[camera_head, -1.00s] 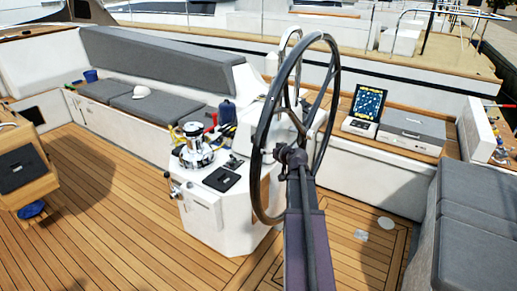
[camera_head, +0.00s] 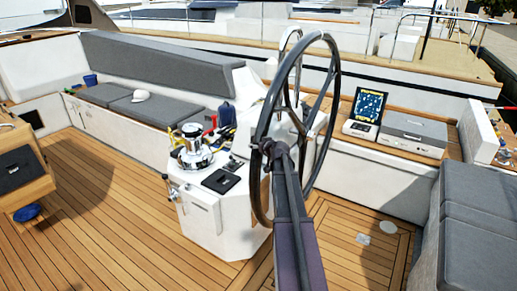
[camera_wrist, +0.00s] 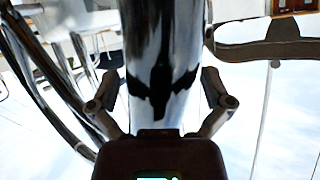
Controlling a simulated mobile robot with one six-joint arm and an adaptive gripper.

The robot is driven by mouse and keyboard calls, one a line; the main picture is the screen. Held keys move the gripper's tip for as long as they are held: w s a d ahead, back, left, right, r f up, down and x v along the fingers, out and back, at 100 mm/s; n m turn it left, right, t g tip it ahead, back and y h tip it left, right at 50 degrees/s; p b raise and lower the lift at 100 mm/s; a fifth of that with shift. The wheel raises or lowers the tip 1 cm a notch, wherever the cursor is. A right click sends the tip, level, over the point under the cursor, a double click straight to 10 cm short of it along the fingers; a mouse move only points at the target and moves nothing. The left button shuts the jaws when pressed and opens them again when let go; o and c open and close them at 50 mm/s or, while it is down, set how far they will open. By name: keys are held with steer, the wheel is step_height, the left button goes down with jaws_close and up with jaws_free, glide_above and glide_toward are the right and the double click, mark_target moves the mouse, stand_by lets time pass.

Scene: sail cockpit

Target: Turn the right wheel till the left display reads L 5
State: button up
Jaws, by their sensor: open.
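The steering wheel (camera_head: 336,85) stands upright at the middle in the head view, with a dark shiny rim and spokes. My gripper (camera_head: 270,147) is at the near left part of its rim. In the wrist view my gripper (camera_wrist: 160,103) is open, its two fingers on either side of a thick shiny tube (camera_wrist: 160,40), which seems to be the rim. Gaps show beside the tube; I cannot tell if anything touches. A tablet-like screen (camera_head: 368,104) with a dark chart stands behind the wheel to the right. I cannot make out an L reading on any display.
A white pedestal (camera_head: 213,225) with a winch (camera_head: 193,150) and tools stands left of the wheel. Grey cushions (camera_head: 160,65) line the far bench, and a grey seat (camera_head: 480,230) is at right. A grey case (camera_head: 412,130) lies beside the screen. Teak floor at left is open.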

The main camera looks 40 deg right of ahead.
steer(key=shift+w, duration=0.1)
steer(key=c, duration=1.2)
steer(key=shift+a+f, duration=0.1)
steer(key=shift+f, duration=0.05)
